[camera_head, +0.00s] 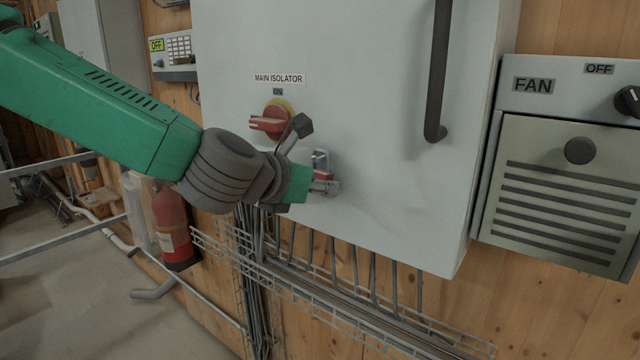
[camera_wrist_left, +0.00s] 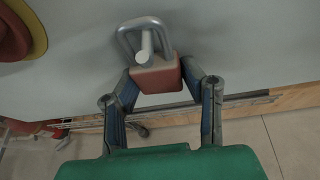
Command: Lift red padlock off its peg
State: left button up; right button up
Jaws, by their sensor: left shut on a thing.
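The red padlock (camera_head: 323,175) is at the lower part of the grey cabinet face, partly hidden by my left gripper (camera_head: 326,186). In the left wrist view the padlock (camera_wrist_left: 156,76) shows a red body and a grey shackle. A pale peg (camera_wrist_left: 147,45) shows within the shackle loop, so the padlock appears to be still around it. My left gripper (camera_wrist_left: 158,92) has its two fingers on either side of the red body and is shut on it. My right gripper is not in view.
The red and yellow isolator switch (camera_head: 270,121) is just up and left of my left gripper. A wire cable tray (camera_head: 330,300) runs below the cabinet (camera_head: 370,180). A dark handle (camera_head: 437,80) and a fan box (camera_head: 560,190) are to the right.

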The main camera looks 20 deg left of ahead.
pick_arm(q)
jog(key=shift+w+a, duration=0.1)
jog(key=shift+a, duration=0.2)
jog(key=shift+d+r, duration=0.4)
jog(key=shift+d, duration=0.1)
jog(key=shift+d+r+p, duration=0.1)
jog(key=shift+r+p, duration=0.3)
jog(key=shift+p, duration=0.1)
jog(key=shift+s+a+f, duration=0.1)
jog(key=shift+s+a, duration=0.1)
jog(key=shift+a, duration=0.15)
jog(key=s+a+b, duration=0.1)
jog(key=s+a, duration=0.1)
jog(key=s, duration=0.7)
jog(key=shift+s+a, duration=0.25)
jog(key=shift+a, duration=0.15)
